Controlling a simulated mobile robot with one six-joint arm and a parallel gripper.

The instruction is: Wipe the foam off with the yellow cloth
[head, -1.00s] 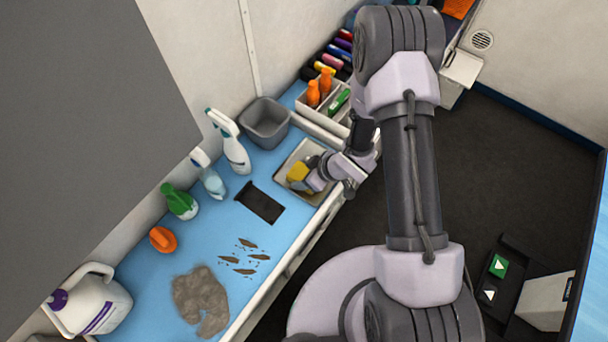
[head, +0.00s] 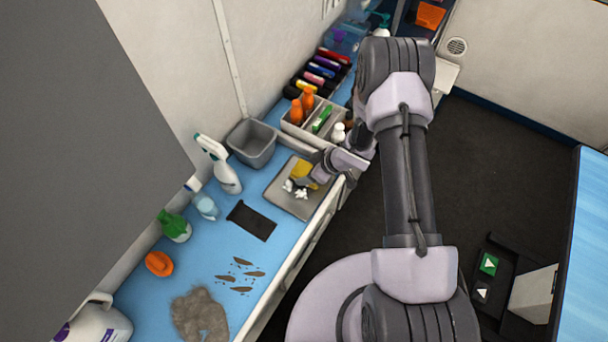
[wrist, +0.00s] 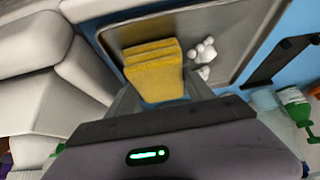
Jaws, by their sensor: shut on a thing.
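The yellow cloth (head: 304,171) is folded and held in my gripper (head: 312,180) over the grey tray (head: 285,205) on the blue counter. In the wrist view the cloth (wrist: 154,70) sits between the fingers of my gripper (wrist: 160,98), which is shut on it. White foam (head: 295,188) lies in small lumps on the tray beside the cloth. The foam also shows in the wrist view (wrist: 203,57), just right of the cloth. Whether the cloth touches the tray is not clear.
A grey bin (head: 252,143) and a divided caddy with orange bottles (head: 302,104) stand behind the tray. Spray bottles (head: 218,163) line the wall side. A black mat (head: 251,220), brown marks (head: 240,276) and a fur clump (head: 200,316) lie toward the front.

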